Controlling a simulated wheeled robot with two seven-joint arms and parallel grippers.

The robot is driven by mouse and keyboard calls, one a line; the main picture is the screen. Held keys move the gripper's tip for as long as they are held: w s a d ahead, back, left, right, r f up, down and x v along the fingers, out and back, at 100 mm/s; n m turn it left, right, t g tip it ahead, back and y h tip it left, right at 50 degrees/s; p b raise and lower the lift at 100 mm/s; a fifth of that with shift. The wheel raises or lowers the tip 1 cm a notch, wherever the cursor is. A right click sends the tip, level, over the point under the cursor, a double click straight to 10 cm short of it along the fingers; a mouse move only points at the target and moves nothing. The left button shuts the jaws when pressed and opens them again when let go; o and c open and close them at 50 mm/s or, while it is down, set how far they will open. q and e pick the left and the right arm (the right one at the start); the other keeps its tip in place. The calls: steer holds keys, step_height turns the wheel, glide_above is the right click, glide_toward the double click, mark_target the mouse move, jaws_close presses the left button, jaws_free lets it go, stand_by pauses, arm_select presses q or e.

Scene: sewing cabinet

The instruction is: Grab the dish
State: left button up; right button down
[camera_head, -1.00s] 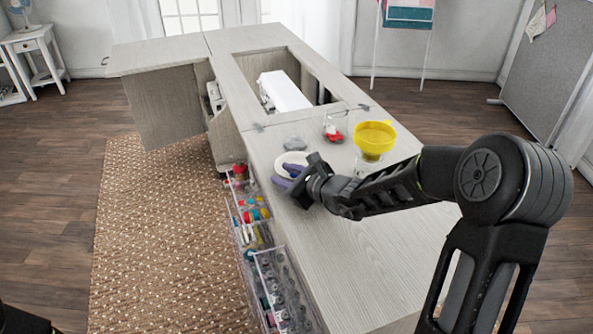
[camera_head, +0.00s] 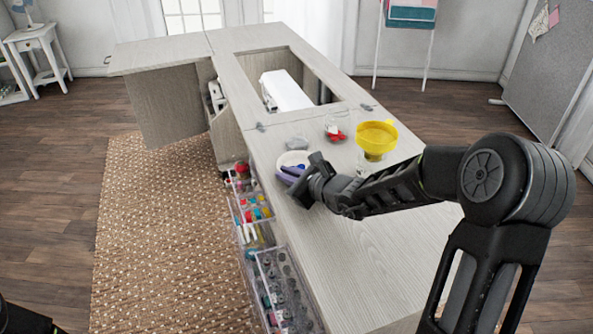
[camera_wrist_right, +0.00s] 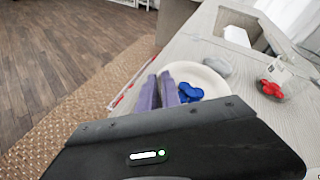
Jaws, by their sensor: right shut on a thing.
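The dish (camera_head: 294,158) is a round white dish near the left edge of the cabinet top. In the right wrist view the dish (camera_wrist_right: 215,80) lies beyond my right gripper, with blue pieces (camera_wrist_right: 188,92) in it. My right gripper (camera_head: 290,172) has purple fingers and reaches in from the right, at the dish's near side. In the wrist view its fingers (camera_wrist_right: 166,92) are shut on the dish's near rim. The gripper's dark body hides part of the dish. My left gripper is not in view.
A yellow funnel-like piece (camera_head: 376,137) stands to the right on the cabinet top (camera_head: 350,245). Red pieces (camera_head: 335,135) and a grey lump (camera_head: 297,142) lie behind the dish. Clear bins (camera_head: 247,215) hang on the left side. The near cabinet top is clear.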

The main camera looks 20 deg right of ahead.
step_height(320, 180, up, 10)
steer(key=p, duration=0.2)
stand_by(0.3)
steer(key=shift+a, duration=0.1)
stand_by(0.4)
